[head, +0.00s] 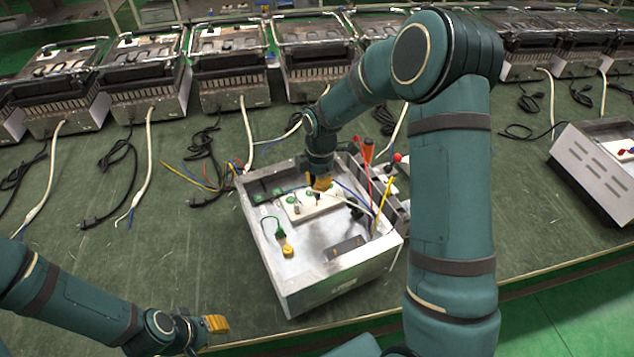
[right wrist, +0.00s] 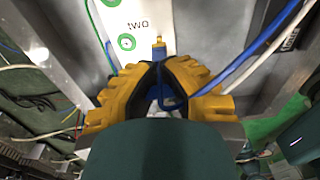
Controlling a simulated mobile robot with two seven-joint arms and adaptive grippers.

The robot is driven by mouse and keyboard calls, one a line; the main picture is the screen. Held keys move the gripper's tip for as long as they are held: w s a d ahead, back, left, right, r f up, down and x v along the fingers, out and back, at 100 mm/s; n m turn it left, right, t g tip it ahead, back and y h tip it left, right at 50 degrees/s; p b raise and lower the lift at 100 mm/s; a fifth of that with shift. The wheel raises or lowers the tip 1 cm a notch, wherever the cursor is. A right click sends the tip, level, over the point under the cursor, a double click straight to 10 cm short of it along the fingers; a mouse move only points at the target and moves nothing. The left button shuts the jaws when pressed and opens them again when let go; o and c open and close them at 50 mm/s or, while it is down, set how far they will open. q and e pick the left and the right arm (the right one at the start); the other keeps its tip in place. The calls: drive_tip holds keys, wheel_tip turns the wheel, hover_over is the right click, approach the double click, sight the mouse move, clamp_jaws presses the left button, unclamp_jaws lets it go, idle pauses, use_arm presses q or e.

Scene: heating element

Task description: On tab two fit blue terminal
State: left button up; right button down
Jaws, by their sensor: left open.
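The white block (head: 328,205) sits inside the open metal housing (head: 345,288). In the right wrist view the block (right wrist: 153,20) bears the label "two" with a green ring (right wrist: 127,42) below it. My right gripper (head: 322,183) is over the block. In the right wrist view its yellow fingers (right wrist: 160,75) are closed around the blue terminal (right wrist: 159,53), whose brass-coloured tip points at the block's lower edge. I cannot tell whether the tip touches a tab. A blue wire (right wrist: 258,42) runs from between the fingers to the upper right. My left gripper (head: 215,324) is open and empty, left of the housing.
A green wire with a yellow end (head: 285,246) lies in the housing. Heater units (head: 230,75) with cords line the back. Another housing (head: 600,165) stands at right.

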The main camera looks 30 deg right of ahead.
drive_tip(key=shift+f+b, duration=0.85)
drive_tip(key=shift+f, duration=0.5)
drive_tip(key=c, duration=1.1)
unclamp_jaws()
drive_tip(key=shift+o, duration=0.2)
drive_tip(key=shift+r, duration=0.1)
wheel_tip(320, 180, up, 12)
drive_tip(key=shift+d, duration=0.4)
